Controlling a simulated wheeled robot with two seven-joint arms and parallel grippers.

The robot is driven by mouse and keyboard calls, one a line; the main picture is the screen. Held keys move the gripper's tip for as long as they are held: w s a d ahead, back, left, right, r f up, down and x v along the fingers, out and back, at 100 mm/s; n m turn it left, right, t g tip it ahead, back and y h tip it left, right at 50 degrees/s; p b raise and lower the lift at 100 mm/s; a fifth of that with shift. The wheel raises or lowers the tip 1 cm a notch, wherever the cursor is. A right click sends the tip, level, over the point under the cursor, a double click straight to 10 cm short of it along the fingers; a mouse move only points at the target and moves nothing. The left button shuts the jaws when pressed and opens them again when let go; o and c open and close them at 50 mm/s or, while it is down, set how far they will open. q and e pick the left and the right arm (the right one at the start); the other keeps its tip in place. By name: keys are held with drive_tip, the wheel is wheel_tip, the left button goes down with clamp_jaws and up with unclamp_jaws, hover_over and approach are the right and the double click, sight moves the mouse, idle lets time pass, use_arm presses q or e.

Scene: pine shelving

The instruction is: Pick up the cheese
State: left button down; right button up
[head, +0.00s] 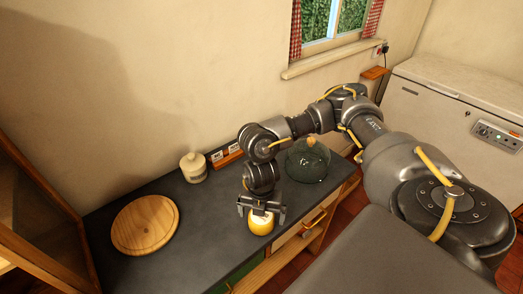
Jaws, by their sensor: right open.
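The cheese (261,223) is a small round yellow-orange piece with a pale top, on the dark countertop close to its front edge. My right gripper (261,211) is directly above it, pointing down, with its two fingers spread to either side of the cheese's top. The gripper is open. Whether the fingers touch the cheese cannot be told from this view. My left gripper is not in view.
A round wooden board (145,224) lies on the countertop (200,225) at the left. A cream lidded jar (193,167) and a small orange rack (226,156) stand along the wall. A dark glass dome (307,162) stands to the right, behind my arm.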

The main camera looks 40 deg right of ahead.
drive_tip(key=shift+f, duration=1.05)
drive_tip(key=c, duration=1.4)
drive_tip(key=shift+o, duration=0.2)
drive_tip(key=shift+r, duration=0.15)
